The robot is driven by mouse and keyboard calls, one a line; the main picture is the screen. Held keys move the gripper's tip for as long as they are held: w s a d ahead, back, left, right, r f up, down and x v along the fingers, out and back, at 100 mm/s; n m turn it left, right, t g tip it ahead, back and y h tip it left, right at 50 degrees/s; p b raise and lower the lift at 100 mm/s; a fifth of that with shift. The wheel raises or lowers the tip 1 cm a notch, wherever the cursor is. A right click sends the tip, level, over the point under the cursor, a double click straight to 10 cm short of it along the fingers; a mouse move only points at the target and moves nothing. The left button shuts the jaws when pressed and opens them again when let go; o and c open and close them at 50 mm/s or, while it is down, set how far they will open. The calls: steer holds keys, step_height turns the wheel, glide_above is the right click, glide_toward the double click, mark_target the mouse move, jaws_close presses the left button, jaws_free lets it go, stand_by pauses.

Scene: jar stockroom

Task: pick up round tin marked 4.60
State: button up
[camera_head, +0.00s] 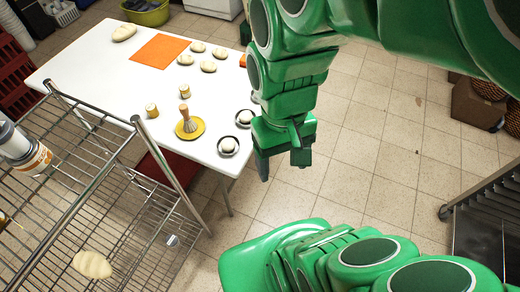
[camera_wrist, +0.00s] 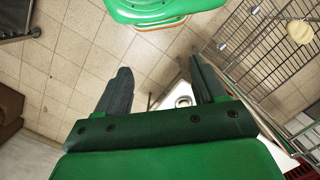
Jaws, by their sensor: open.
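Two small tins with yellow labels stand on the white table: one nearer the shelf rack (camera_head: 152,110) and one behind the brush (camera_head: 186,92). Their markings are too small to read, so I cannot tell which is marked 4.60. A larger white and orange container (camera_head: 25,150) stands on the rack at the left; its marking is not readable either. My gripper (camera_head: 281,165) is open and empty, beyond the table's right edge, over the floor. It also shows in the wrist view (camera_wrist: 160,68), with nothing between its fingers. No tin is recognisable in the wrist view.
The white table (camera_head: 110,75) holds an orange mat (camera_head: 158,50), several dough pieces, a brush (camera_head: 185,118) on a yellow plate and small dishes (camera_head: 228,146). A wire rack (camera_head: 110,215) stands in front of the table at left.

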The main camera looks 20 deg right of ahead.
steer(key=shift+o, duration=0.4)
steer(key=shift+w+d+r, duration=0.15)
steer(key=shift+d+r, duration=0.25)
steer(key=shift+d, duration=0.05)
steer(key=w+a+f+m+y, duration=0.2)
steer(key=w+a+m+y, duration=0.3)
steer(key=w+a, duration=1.1)
steer(key=m+t+y, duration=0.7)
steer(key=m+y, duration=0.1)
steer(key=m, duration=0.7)
glide_above(181, 90)
steer(key=s, duration=0.7)
step_height(181, 90, down, 19)
steer(key=w+d+f+m, duration=0.1)
steer(key=d+f, duration=0.1)
steer(key=f, duration=0.1)
steer(key=w+d+f+m+t+h, duration=0.1)
steer(key=w+d+f+m, duration=0.1)
steer(key=f, duration=0.1)
steer(key=w+d+f+m+t, duration=0.1)
steer(key=f, duration=0.2)
steer(key=shift+w+d+f+h, duration=0.15)
steer(key=shift+w+d+h, duration=0.1)
steer(key=shift+d+h, duration=0.15)
steer(key=shift+w+f, duration=0.15)
steer(key=shift+f, duration=0.05)
steer(key=shift+x, duration=3.8)
steer(key=shift+w+d+r, duration=0.1)
steer(key=shift+w+r, duration=0.05)
steer(key=shift+r, duration=0.05)
